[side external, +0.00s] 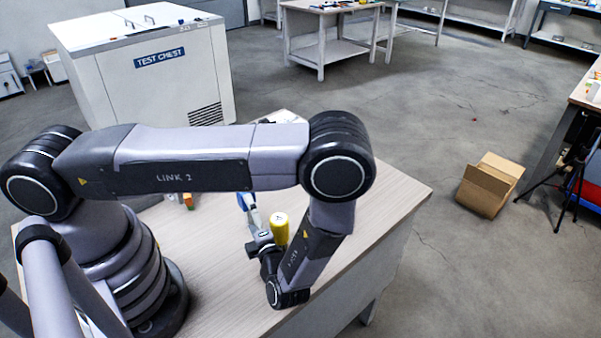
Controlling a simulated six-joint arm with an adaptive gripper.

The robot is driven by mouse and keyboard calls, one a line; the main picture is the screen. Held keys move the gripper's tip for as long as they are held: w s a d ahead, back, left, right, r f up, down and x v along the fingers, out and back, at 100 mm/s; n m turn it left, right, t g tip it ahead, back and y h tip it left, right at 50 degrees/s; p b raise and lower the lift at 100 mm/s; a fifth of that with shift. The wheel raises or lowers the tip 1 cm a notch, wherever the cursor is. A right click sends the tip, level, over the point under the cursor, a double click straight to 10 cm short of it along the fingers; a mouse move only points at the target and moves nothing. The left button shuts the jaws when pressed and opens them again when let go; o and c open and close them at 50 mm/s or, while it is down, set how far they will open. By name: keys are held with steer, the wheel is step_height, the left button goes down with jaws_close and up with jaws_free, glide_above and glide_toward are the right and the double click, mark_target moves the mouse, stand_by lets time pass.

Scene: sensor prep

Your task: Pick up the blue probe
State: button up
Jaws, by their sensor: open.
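A small blue piece (246,201), which looks like the blue probe, shows on the wooden table just below my arm link. Its upper part is hidden behind that link. My gripper (253,222) is low over the table, pointing away from the camera toward the blue piece. It is open, but the fingers are small and partly hidden. I cannot tell whether they touch the blue piece or sit around it. A yellow cylinder (280,228) stands upright just right of my gripper.
Small orange and green items (188,201) lie on the table (395,205), left of the blue piece. The table's right side is clear. A white test chest (150,75) stands behind, and a cardboard box (490,185) lies on the floor at right.

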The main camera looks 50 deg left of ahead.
steer(key=shift+x, duration=1.15)
steer(key=c, duration=1.2)
steer(key=shift+c, duration=0.2)
